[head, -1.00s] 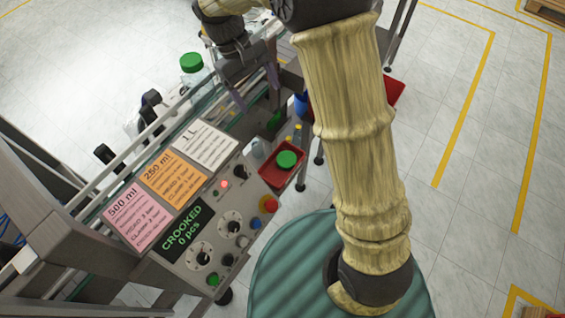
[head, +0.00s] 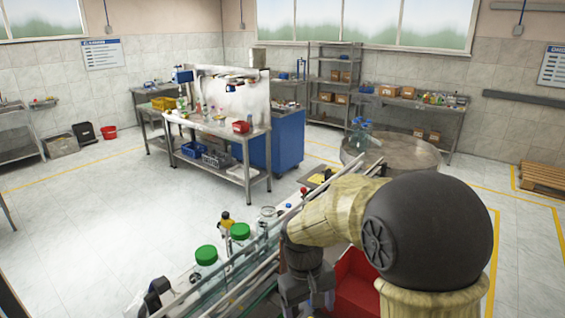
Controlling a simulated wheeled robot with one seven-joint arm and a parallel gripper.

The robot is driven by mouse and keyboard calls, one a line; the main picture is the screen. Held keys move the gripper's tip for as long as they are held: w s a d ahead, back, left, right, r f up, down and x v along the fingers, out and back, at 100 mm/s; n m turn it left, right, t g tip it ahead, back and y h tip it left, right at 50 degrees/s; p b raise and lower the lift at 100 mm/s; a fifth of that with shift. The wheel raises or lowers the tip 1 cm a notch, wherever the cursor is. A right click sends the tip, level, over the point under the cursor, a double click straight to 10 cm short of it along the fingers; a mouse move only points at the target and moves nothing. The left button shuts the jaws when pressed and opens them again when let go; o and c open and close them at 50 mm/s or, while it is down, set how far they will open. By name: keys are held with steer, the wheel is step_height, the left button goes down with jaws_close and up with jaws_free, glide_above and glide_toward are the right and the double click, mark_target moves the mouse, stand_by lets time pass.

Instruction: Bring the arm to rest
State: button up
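My arm comes in from the lower right of the head view. Its big dark joint is close to the camera, and its tan covered forearm reaches left. My gripper (head: 308,300) hangs below the dark wrist at the bottom of the view, beside the conveyor rails. Its fingertips are small and partly cut off by the frame edge, so I cannot tell whether it is open or shut. No held object shows.
A red bin (head: 357,285) lies right of my gripper, partly behind my arm. A round table (head: 410,152) and a workbench (head: 215,125) stand beyond. Open floor lies left.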

steer(key=s+d+f+m+t+y, duration=0.1)
steer(key=s+d+f+m+t, duration=0.1)
steer(key=s+d, duration=0.5)
steer(key=d+m+t, duration=0.1)
steer(key=d+m, duration=0.1)
steer(key=shift+s+d+f+m+t+b, duration=0.15)
steer(key=shift+s+f+m+t+b, duration=0.15)
steer(key=shift+s+m, duration=0.1)
stand_by(0.6)
